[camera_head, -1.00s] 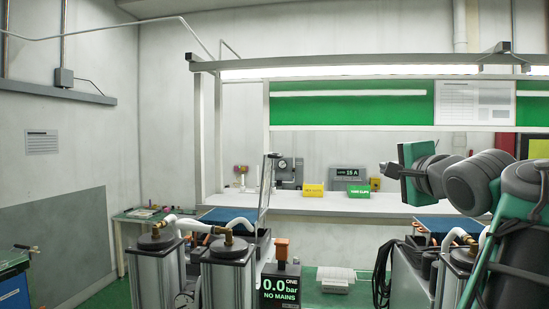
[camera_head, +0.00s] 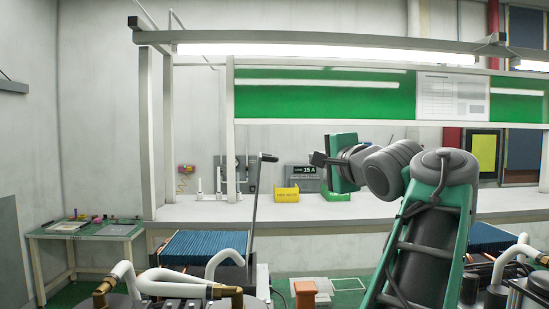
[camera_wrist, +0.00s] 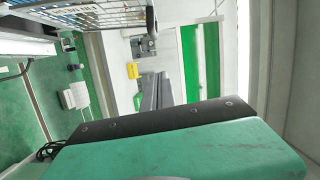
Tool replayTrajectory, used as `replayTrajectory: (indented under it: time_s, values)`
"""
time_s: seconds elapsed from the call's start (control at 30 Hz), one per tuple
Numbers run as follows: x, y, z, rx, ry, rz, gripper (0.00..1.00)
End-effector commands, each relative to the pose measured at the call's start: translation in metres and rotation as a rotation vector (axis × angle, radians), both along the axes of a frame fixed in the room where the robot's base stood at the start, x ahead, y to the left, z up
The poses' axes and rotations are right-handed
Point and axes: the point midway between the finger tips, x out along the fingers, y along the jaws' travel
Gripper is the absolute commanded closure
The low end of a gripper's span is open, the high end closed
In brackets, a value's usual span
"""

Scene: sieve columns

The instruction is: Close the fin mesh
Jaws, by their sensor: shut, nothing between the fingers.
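The fin mesh (camera_head: 255,208) stands open, nearly upright and edge-on, as a thin grey panel at the right side of the blue finned block (camera_head: 203,247). In the wrist view a wire-grid mesh panel with a dark end (camera_wrist: 100,17) shows at the top left. My gripper (camera_head: 317,159) points left, to the right of the mesh's top end and apart from it. The lower edge of the mesh is partly hidden by pipes.
White pipes with brass fittings (camera_head: 165,284) stand in front of the finned block. An orange-topped post (camera_head: 305,290) is to its right. A long bench (camera_head: 300,210) behind carries a yellow bin (camera_head: 286,194) and instruments. A second blue finned block (camera_head: 490,236) is at the right.

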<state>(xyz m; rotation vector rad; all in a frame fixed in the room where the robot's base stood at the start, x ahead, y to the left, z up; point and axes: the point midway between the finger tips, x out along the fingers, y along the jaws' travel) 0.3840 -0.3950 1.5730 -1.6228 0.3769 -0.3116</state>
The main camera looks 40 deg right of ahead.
Motion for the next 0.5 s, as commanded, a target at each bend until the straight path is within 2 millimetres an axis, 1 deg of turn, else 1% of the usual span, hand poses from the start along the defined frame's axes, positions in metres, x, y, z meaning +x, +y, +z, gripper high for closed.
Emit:
replayTrajectory:
  time_s: [0.17,0.47,0.5]
  values:
    - [0.030,-0.012,0.001,0.002,0.000,0.007,1.00]
    - [0.089,-0.041,0.000,0.004,0.002,0.003,1.00]
    - [0.093,-0.030,-0.002,-0.001,0.000,0.004,1.00]
